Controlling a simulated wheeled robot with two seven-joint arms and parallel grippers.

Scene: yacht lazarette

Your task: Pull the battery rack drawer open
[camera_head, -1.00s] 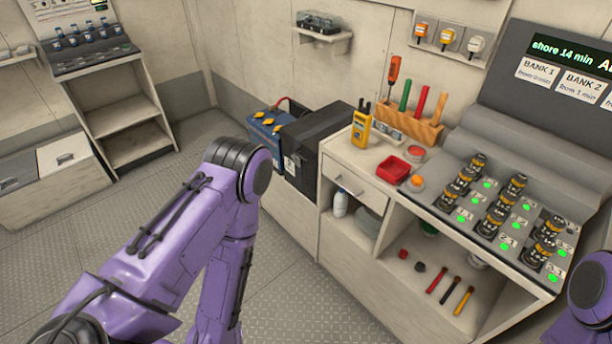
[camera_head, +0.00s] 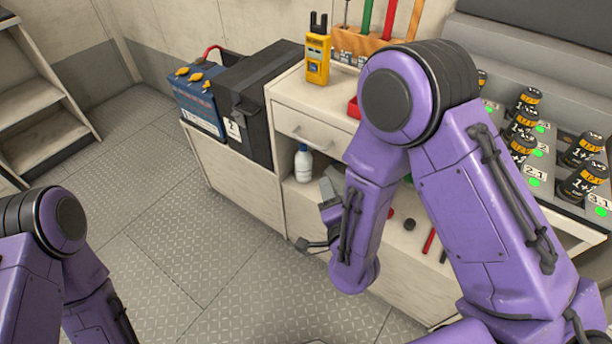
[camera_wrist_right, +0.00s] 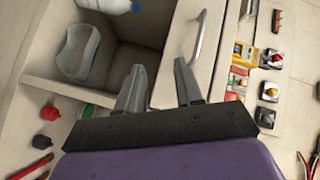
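The drawer (camera_head: 322,132) with a metal bar handle (camera_head: 298,131) is in the pale cabinet below the counter, and it looks shut. In the right wrist view the drawer front (camera_wrist_right: 181,50) and its handle (camera_wrist_right: 199,36) are ahead of my right gripper (camera_wrist_right: 160,78). The two fingers are apart with nothing between them, and the handle lies beyond the right finger, not between the fingers. In the head view my right forearm hides most of this gripper. My left arm shows at the lower left, but its gripper is out of view.
A white bottle (camera_head: 303,163) stands in the open shelf under the drawer. A black box (camera_head: 257,100) and a blue battery (camera_head: 199,99) are left of it. A yellow meter (camera_head: 318,58) stands on the counter. The metal floor (camera_head: 200,270) in front is clear.

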